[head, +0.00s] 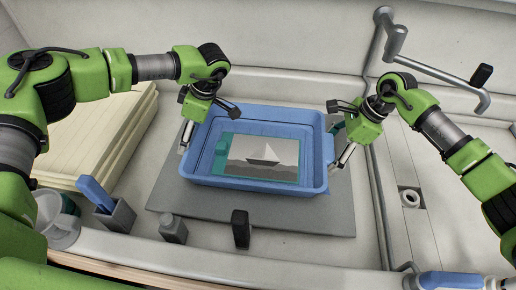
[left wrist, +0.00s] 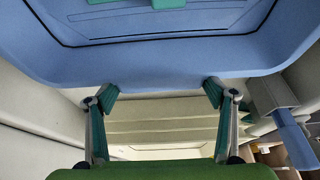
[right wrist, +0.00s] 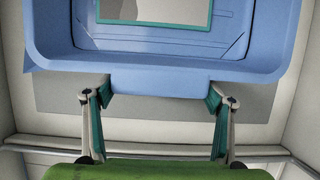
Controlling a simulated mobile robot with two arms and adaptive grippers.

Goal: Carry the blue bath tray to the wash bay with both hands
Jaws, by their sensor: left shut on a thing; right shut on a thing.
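The blue bath tray (head: 255,186) is in the middle of the head view, roughly level over a grey board (head: 300,218). I cannot tell whether it touches the board. A teal-edged print of a sailboat (head: 262,155) lies inside it. My left gripper (head: 187,135) is shut on the tray's left end; the left wrist view shows its fingers (left wrist: 160,92) either side of the blue edge. My right gripper (head: 343,145) is shut on the right end; the right wrist view shows its fingers (right wrist: 160,92) around a blue tab (right wrist: 160,84). The wash bay is not clearly identifiable.
A cream stack (head: 90,140) stands left. A grey holder with a blue-handled item (head: 117,215), a grey block (head: 173,230) and a black upright piece (head: 240,230) stand in front. A grey pipe (head: 376,180) runs along the right; beyond it is a pale surface with a round fitting (head: 410,198).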

